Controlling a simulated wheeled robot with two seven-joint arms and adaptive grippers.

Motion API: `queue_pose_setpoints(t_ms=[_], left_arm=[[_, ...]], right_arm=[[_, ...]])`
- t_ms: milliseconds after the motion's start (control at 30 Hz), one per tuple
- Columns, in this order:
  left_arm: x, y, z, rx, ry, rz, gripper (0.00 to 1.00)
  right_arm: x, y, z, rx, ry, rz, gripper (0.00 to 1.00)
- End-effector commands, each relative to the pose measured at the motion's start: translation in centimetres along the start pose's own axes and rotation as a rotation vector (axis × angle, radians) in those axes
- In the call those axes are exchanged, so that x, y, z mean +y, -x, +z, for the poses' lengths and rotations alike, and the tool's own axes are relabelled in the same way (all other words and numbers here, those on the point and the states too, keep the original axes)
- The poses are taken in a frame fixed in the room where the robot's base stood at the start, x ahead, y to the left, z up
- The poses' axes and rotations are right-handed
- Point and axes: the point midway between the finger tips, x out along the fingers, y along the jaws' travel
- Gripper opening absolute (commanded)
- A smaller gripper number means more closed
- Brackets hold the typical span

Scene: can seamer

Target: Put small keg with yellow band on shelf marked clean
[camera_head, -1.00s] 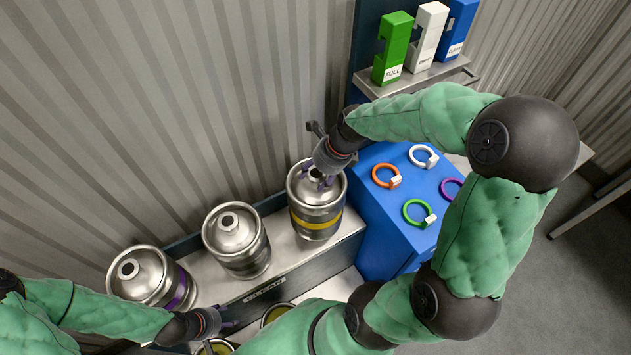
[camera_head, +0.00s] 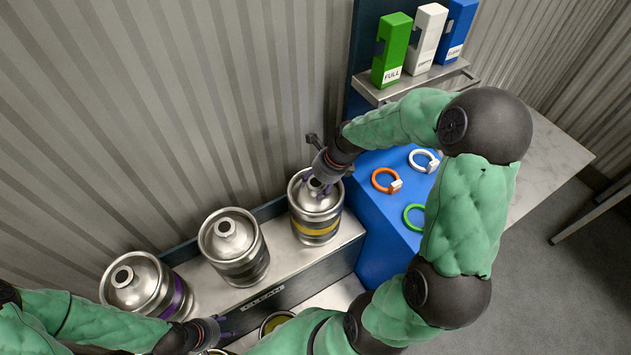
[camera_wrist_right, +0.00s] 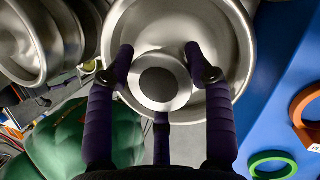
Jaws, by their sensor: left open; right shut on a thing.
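The small keg with the yellow band (camera_head: 314,228) is upright over the right end of the metal shelf marked CLEAN (camera_head: 283,265); I cannot tell if its base touches the shelf. My right gripper (camera_head: 318,187) is above it and shut on its top neck. In the right wrist view the purple fingers (camera_wrist_right: 160,70) close around the neck, and the keg's round top (camera_wrist_right: 222,35) fills the upper middle. My left gripper (camera_head: 222,328) is open and empty at lower left, in front of the shelf.
A keg with a dark band (camera_head: 232,238) and a keg with a purple band (camera_head: 148,286) stand to the left. A blue cabinet (camera_head: 372,235) with coloured rings is close on the right. Green, white and blue marked blocks stand on a small shelf (camera_head: 425,82). The corrugated wall is behind.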

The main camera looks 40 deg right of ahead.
Motion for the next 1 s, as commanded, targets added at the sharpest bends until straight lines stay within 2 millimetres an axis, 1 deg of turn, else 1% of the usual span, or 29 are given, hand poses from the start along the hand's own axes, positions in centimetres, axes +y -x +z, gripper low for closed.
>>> queue_pose_setpoints(t_ms=[33,167,200,267,300,667,767,867,1000], left_arm=[[0.0,0.1,0.0,0.0,0.0,0.0,0.51],[0.0,0.0,0.0,0.0,0.0,0.0,0.51],[0.0,0.0,0.0,0.0,0.0,0.0,0.51],[0.0,0.0,0.0,0.0,0.0,0.0,0.51],[0.0,0.0,0.0,0.0,0.0,0.0,0.51],[0.0,0.1,0.0,0.0,0.0,0.0,0.51],[0.1,0.3,0.0,0.0,0.0,0.0,0.51],[0.2,0.7,0.0,0.0,0.0,0.0,0.51],[0.5,1.3,0.1,0.0,0.0,0.0,0.51]], right_arm=[[-0.2,0.2,0.2,-0.004,0.0,-0.005,0.0],[-0.1,0.1,0.1,-0.003,0.0,-0.004,0.0],[0.0,-0.1,-0.1,0.0,0.0,0.001,0.59],[0.0,-0.1,0.0,0.0,0.0,0.001,0.76],[0.0,-0.1,-0.1,0.0,0.0,0.001,0.77],[0.0,0.1,0.1,0.0,0.0,0.0,0.77],[0.0,1.0,0.1,-0.001,-0.001,-0.001,0.77],[0.0,2.6,0.1,-0.002,0.0,-0.003,0.77],[-0.1,5.5,0.1,-0.002,-0.001,-0.004,0.77]])
